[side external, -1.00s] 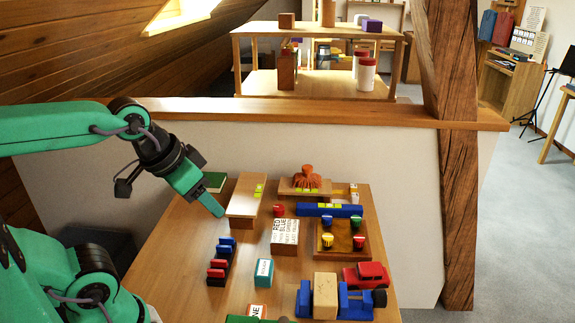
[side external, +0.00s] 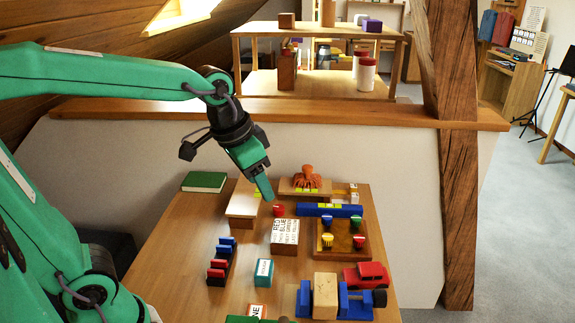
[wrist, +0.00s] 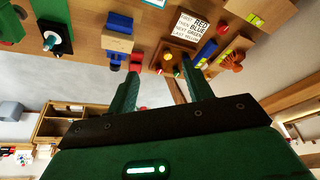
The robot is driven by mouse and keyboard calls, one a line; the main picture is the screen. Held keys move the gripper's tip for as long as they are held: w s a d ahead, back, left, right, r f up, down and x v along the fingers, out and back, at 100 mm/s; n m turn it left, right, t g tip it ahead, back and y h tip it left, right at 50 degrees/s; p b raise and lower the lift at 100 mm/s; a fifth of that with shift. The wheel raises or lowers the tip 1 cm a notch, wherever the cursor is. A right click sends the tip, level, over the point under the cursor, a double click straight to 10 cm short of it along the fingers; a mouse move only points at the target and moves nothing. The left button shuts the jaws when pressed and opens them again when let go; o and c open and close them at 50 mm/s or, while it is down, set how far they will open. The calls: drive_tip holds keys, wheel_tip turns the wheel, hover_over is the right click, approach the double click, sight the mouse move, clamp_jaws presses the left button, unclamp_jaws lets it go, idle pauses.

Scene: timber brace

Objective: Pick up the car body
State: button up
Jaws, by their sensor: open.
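In the wrist view the car body (wrist: 136,60) is small and near the left fingertip, partly hidden. My gripper (side external: 266,188) is high above the back of the table, to the left of and farther back than the car body, with nothing in it. In the wrist view my gripper (wrist: 160,72) has its two fingers apart.
A wooden tray (side external: 342,252) with several coloured pegs stands behind the car body. A printed sign block (side external: 285,235), a blue bar (side external: 328,210), a teal block (side external: 263,272) and a row of red and blue blocks (side external: 220,262) stand around. A timber post (side external: 458,200) rises to the right.

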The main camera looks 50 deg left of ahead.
drive_tip(key=w+d+f+m+g, duration=0.1)
drive_tip(key=w+d+f+m, duration=0.15)
drive_tip(key=w, duration=0.45)
drive_tip(key=m+g, duration=0.3)
hover_over(369, 268)
drive_tip(key=f, duration=1.4)
drive_tip(key=shift+a+f, duration=0.3)
drive_tip(key=shift+f, duration=0.05)
drive_tip(key=shift+w+d+f, duration=0.15)
drive_tip(key=shift+d+f, duration=0.15)
drive_tip(key=shift+f, duration=1.55)
drive_tip(key=shift+f, duration=2.6)
drive_tip(key=c, duration=0.7)
